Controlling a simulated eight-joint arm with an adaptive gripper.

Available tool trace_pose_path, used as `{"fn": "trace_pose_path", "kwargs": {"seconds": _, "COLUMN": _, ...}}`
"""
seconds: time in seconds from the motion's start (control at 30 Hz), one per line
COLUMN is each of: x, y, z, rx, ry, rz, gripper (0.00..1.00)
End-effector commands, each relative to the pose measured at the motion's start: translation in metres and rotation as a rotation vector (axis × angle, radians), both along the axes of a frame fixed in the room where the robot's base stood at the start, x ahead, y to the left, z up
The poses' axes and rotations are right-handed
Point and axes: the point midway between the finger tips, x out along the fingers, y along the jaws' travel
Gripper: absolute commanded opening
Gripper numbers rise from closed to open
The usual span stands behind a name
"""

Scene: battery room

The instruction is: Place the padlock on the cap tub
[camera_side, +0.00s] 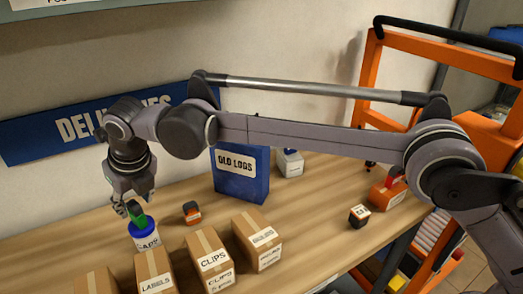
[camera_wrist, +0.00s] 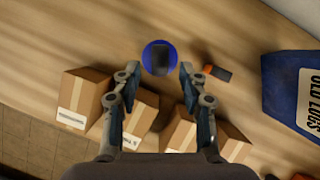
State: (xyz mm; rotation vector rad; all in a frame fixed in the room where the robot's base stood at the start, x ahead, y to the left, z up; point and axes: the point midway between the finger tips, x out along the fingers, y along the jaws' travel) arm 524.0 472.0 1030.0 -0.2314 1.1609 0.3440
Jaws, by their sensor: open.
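The cap tub (camera_side: 146,240) is a white tub with a blue lid, near the left end of the bench in the side view. In the wrist view its round blue lid (camera_wrist: 147,53) is seen from above. A small green and dark block, which seems to be the padlock (camera_side: 138,217), stands on the lid; from above it is a dark rectangle (camera_wrist: 161,58) within the lid's edge. My gripper (camera_side: 134,203) is open just above the tub. In the wrist view its fingers (camera_wrist: 160,72) are spread on either side of the block, with gaps showing. Its shackle cannot be made out.
An orange and dark item (camera_side: 193,212) lies right of the tub. Cardboard boxes (camera_side: 210,262) line the front edge. A blue OLD LOGS box (camera_side: 241,180) stands behind. A small dark box (camera_side: 360,215) sits farther right. Bench between is clear.

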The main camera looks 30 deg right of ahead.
Motion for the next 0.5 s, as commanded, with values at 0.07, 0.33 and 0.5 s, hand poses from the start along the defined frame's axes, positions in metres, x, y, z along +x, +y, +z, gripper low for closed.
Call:
{"fn": "trace_pose_path", "kwargs": {"seconds": 0.07, "x": -0.007, "y": -0.002, "z": 0.016, "rx": 0.0, "ry": 0.0, "rz": 0.001, "gripper": 0.43}}
{"fn": "trace_pose_path", "kwargs": {"seconds": 0.33, "x": -0.021, "y": -0.008, "z": 0.053, "rx": 0.0, "ry": 0.0, "rz": 0.001, "gripper": 0.43}}
{"fn": "trace_pose_path", "kwargs": {"seconds": 0.5, "x": -0.023, "y": -0.014, "z": 0.063, "rx": 0.007, "ry": 0.002, "rz": -0.02, "gripper": 0.43}}
